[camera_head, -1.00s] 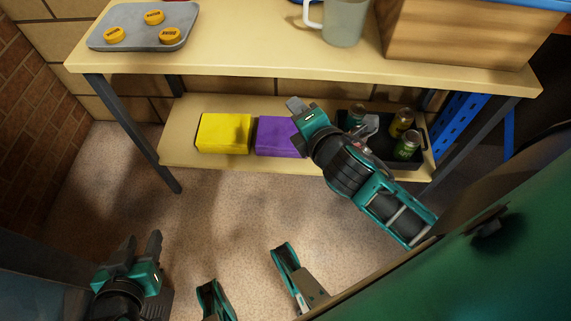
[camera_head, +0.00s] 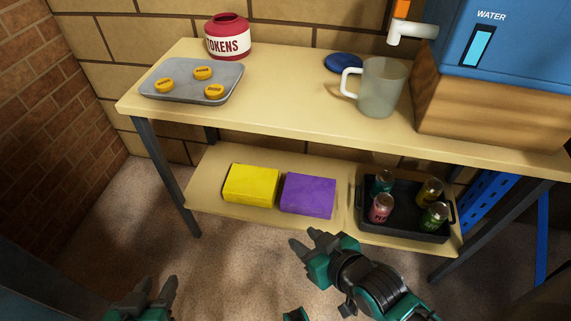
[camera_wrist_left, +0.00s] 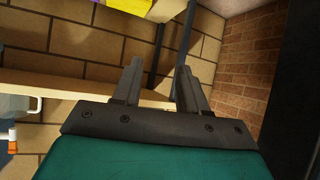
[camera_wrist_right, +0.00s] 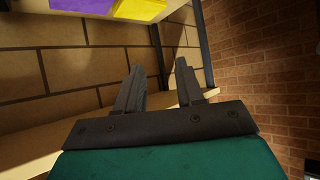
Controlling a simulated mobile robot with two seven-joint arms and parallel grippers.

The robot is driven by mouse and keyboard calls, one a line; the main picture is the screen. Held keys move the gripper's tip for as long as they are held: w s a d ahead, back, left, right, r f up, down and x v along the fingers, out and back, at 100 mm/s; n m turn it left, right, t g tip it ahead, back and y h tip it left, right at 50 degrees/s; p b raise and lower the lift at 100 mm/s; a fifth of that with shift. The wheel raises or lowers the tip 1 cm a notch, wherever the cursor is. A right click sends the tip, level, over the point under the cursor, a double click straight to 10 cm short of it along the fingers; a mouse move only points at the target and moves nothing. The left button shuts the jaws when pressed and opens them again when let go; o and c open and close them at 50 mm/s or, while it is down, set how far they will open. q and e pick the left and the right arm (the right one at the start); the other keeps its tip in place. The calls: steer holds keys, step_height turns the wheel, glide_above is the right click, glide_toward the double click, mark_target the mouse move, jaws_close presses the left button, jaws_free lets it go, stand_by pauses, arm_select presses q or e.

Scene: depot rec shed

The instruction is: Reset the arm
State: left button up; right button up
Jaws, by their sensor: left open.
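My left gripper (camera_head: 157,286) is at the bottom left of the head view, open and empty. It also shows in the left wrist view (camera_wrist_left: 158,68), its fingers apart with nothing between them. My right gripper (camera_head: 302,238) is in front of the lower shelf, below the purple box (camera_head: 308,195) in the picture. In the right wrist view (camera_wrist_right: 160,68) its fingers are apart and empty.
A yellow box (camera_head: 250,184) lies beside the purple box. On the tabletop stand a grey tray (camera_head: 225,75) with yellow tokens, a red-and-white jar (camera_head: 228,38), a mug (camera_head: 382,88) and a blue water dispenser (camera_head: 500,45) on a wooden block. Floor shows at the lower left.

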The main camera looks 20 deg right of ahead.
arm_select(q)
steer(key=s+a+r+y+p, duration=0.1)
steer(key=a+r+p, duration=0.2)
steer(key=r+p, duration=0.7)
steer(key=p, duration=0.4)
steer(key=shift+s+r, duration=0.25)
steer(key=shift+r, duration=0.1)
arm_select(e)
steer(key=s+d+r, duration=0.1)
steer(key=d+r, duration=0.2)
steer(key=r, duration=0.8)
steer(key=shift+s+h, duration=0.2)
steer(key=shift+h, duration=0.2)
